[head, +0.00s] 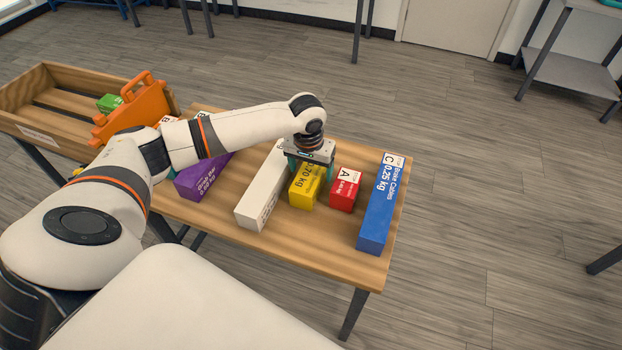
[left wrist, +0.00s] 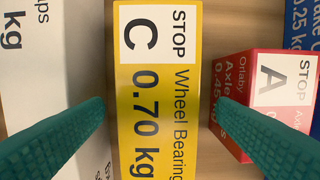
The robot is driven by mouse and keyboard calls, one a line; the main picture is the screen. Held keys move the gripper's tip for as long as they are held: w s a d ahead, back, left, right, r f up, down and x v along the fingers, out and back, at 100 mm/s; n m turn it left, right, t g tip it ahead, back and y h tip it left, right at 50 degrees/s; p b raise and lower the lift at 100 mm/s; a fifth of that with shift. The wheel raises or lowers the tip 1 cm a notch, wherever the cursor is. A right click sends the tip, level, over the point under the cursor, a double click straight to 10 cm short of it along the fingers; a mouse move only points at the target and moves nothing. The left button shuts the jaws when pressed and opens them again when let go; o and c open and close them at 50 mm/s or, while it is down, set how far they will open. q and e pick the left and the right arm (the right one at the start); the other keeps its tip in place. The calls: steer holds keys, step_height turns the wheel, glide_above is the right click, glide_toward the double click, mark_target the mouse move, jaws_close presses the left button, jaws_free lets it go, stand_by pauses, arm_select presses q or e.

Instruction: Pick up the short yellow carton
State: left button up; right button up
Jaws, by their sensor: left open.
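The short yellow carton (head: 302,196) lies on the wooden table between a white carton and a red carton. In the left wrist view the yellow carton (left wrist: 155,95) shows its top label, with "STOP C", "Wheel Bearing" and "0.70 kg". My left gripper (head: 308,168) is above the carton's far part, pointing down. Its teal fingers (left wrist: 160,115) are open, one on each side of the carton, over the white carton and the red carton in that view. Whether the fingertips are below the carton's top cannot be told. My right gripper is not in view.
A white carton (head: 262,195) stands close on the left, a red carton (head: 344,190) close on the right. A blue carton (head: 380,205) lies near the table's right edge, a purple carton (head: 200,180) farther left. A wooden tray (head: 45,132) with an orange divider (head: 135,108) is at left.

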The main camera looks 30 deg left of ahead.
mark_target(311, 171)
arm_select(q)
steer(key=f, duration=0.4)
steer(key=shift+w+a+f, duration=0.2)
steer(key=shift+w+f, duration=0.05)
steer(key=shift+w, duration=0.05)
steer(key=shift+w+r, duration=0.1)
steer(key=c, duration=1.6)
